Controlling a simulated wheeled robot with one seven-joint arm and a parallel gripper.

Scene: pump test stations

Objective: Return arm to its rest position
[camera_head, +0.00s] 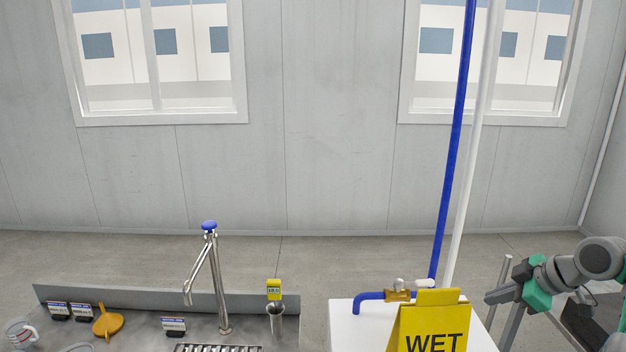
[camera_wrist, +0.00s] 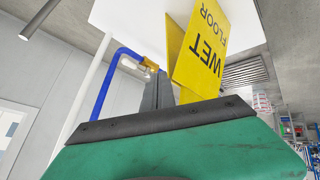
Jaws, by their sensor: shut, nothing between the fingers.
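My arm reaches in from the right edge of the head view, grey with green joints. My gripper (camera_head: 497,294) is at its left end, beside the white box and to the right of the yellow wet-floor sign (camera_head: 432,325). In the wrist view my gripper (camera_wrist: 157,92) shows as grey fingers beyond a green and black housing. The fingers are shut and empty. The sign also shows close by in the wrist view (camera_wrist: 203,50). The rest of my arm is cut off by the right edge of the head view.
A white box (camera_head: 343,325) carries a blue pipe (camera_head: 452,140) and a brass valve (camera_head: 399,295). At left, a steel counter (camera_head: 140,333) holds a faucet (camera_head: 218,285), an orange funnel (camera_head: 107,321) and a yellow meter (camera_head: 274,289). Floor is clear behind.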

